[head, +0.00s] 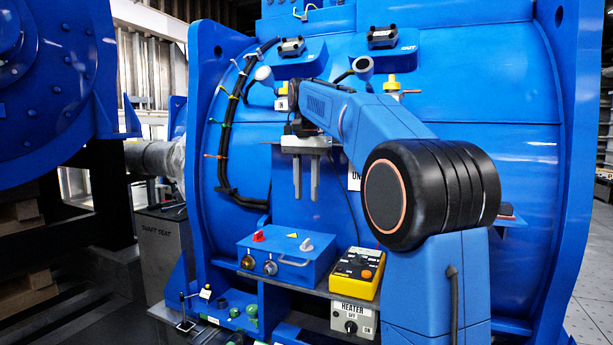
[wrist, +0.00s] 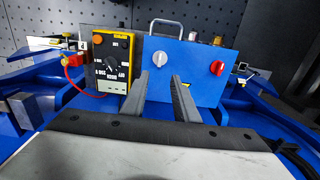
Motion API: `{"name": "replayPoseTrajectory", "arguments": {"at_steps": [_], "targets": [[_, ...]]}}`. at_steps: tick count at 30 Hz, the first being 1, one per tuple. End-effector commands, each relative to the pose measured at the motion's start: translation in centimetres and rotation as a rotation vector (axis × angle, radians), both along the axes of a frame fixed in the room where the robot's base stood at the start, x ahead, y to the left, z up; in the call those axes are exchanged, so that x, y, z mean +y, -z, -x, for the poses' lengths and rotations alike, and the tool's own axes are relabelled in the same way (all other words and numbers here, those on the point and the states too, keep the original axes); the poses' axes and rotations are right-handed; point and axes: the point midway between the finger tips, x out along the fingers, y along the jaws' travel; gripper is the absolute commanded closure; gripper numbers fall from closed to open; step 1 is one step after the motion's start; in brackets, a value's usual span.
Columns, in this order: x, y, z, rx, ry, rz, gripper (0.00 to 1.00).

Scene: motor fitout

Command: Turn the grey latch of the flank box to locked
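The blue flank box (head: 262,254) sits on the shelf below my gripper, with a front handle. Its top carries a grey latch (head: 306,244) on the right and a red knob (head: 258,236) on the left. In the wrist view, the box (wrist: 195,90) shows the grey latch (wrist: 160,60) just beyond the fingertips and the red knob (wrist: 217,68) to the right. My gripper (head: 306,190) points down above the box, clear of the latch. Its two fingers (wrist: 166,78) are apart with nothing between them. I cannot read the latch's lock position.
A yellow meter (head: 357,273) stands right of the box, close beside it. A heater switch box (head: 351,316) is below the meter. Black cables (head: 228,140) run down the blue motor housing (head: 480,95) behind. The space between my fingers and the box top looks clear.

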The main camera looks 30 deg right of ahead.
Motion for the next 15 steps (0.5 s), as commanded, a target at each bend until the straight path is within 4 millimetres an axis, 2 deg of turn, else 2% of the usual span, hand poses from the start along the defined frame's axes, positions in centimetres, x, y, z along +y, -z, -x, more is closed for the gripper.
{"name": "replayPoseTrajectory", "arguments": {"at_steps": [3, 6, 15], "targets": [[0.0, -2.0, 0.0, -0.002, 0.000, 0.001, 0.73], [0.0, -3.0, 0.0, 0.000, 0.000, 0.000, 0.73], [0.0, -4.1, 0.0, 0.000, 0.000, 0.000, 0.73]]}}
